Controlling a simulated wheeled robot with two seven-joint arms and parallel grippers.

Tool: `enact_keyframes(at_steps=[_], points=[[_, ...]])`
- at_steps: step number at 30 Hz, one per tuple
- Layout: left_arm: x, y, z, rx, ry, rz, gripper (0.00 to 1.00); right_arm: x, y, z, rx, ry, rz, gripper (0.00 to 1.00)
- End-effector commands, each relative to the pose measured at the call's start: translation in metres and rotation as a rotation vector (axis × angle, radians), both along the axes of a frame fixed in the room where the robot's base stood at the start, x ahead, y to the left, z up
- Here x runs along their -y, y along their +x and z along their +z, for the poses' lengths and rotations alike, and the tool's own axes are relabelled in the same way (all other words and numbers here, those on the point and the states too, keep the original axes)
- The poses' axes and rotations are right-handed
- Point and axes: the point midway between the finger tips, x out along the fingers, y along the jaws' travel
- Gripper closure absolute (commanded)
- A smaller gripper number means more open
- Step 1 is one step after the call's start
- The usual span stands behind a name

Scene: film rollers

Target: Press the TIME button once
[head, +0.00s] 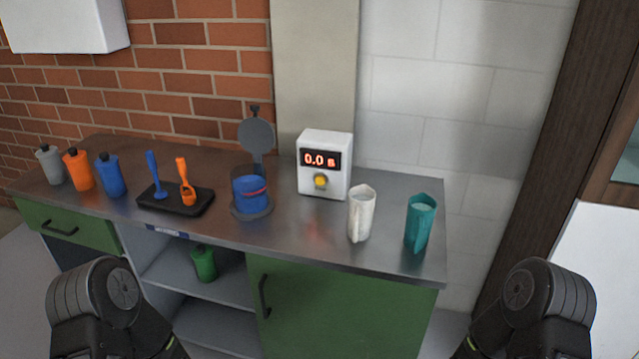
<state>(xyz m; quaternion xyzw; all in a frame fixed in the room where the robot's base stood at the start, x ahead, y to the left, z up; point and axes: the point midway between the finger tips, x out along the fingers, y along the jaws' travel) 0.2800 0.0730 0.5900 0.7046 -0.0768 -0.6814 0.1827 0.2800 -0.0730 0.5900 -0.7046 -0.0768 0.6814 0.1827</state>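A white timer box (325,179) stands at the back of the metal counter, right of its middle. Its dark display (320,159) reads 0.0 s in red digits. A round yellow button (320,181) sits on the front face below the display; any lettering by it is too small to read. Dark links of my two arms show at the bottom left and bottom right, well short of the counter. Neither gripper's fingers are in the picture. Nothing touches the box or the button.
On the counter (300,235), a white jug (361,213) and a teal jug (420,223) stand in front and right of the box. A blue container on a stand (251,193) is left of it. Further left are a black tray (176,201) with two tools and several bottles (110,176).

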Motion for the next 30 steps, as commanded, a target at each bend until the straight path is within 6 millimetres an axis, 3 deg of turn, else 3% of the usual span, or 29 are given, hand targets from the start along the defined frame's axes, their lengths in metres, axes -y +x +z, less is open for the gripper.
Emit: enact_keyframes(at_steps=[8, 30], points=[[0.0000, 0.0000, 0.0000, 0.000, 0.000, 0.000, 1.00, 0.0000, 0.0000, 0.0000, 0.000, 0.000, 0.000, 0.64], [0.0000, 0.0001, 0.0000, 0.000, 0.000, 0.000, 1.00, 0.0000, 0.0000, 0.0000, 0.000, 0.000, 0.000, 0.64]])
